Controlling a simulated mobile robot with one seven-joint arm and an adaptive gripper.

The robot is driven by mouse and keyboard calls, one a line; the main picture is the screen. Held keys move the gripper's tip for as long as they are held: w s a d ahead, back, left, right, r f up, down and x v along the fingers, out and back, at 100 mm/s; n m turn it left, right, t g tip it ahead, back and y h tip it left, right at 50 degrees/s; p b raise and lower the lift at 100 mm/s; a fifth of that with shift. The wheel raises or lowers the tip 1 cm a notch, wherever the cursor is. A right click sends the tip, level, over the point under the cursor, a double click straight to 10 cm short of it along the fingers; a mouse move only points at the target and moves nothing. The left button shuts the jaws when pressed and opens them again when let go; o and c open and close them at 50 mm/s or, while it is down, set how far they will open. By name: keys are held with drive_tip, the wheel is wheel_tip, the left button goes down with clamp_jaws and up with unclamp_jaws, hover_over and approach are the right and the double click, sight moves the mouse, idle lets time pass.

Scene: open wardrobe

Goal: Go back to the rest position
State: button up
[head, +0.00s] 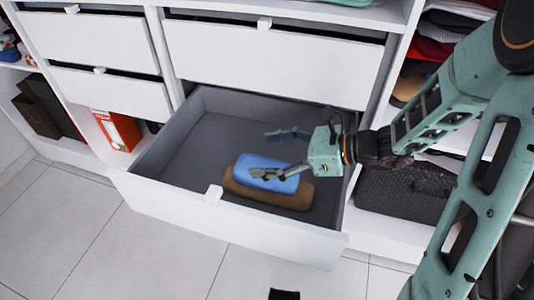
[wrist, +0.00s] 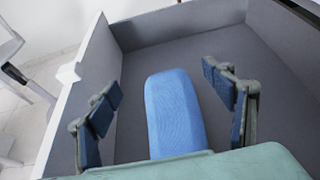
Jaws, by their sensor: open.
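My gripper (head: 280,153) is open over the pulled-out lower drawer (head: 190,198), with its two fingers spread apart. In the wrist view, the open gripper (wrist: 165,100) has a blue rounded case (wrist: 173,112) showing between and beyond its fingers, with nothing held. In the head view the blue case (head: 262,170) lies on a brown case (head: 240,188) in the drawer. One finger overlaps the blue case in the picture; I cannot tell whether they touch. The wrist view also shows the drawer's grey inside (wrist: 225,50).
A black woven basket (head: 404,192) sits on the lower right shelf, with folded clothes (head: 430,48) above. An orange box (head: 118,130) stands at left.

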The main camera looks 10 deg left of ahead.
wheel_tip(320, 180, up, 3)
drive_tip(key=shift+f+p, duration=0.2)
drive_tip(key=shift+p, duration=0.65)
drive_tip(key=shift+f, duration=0.1)
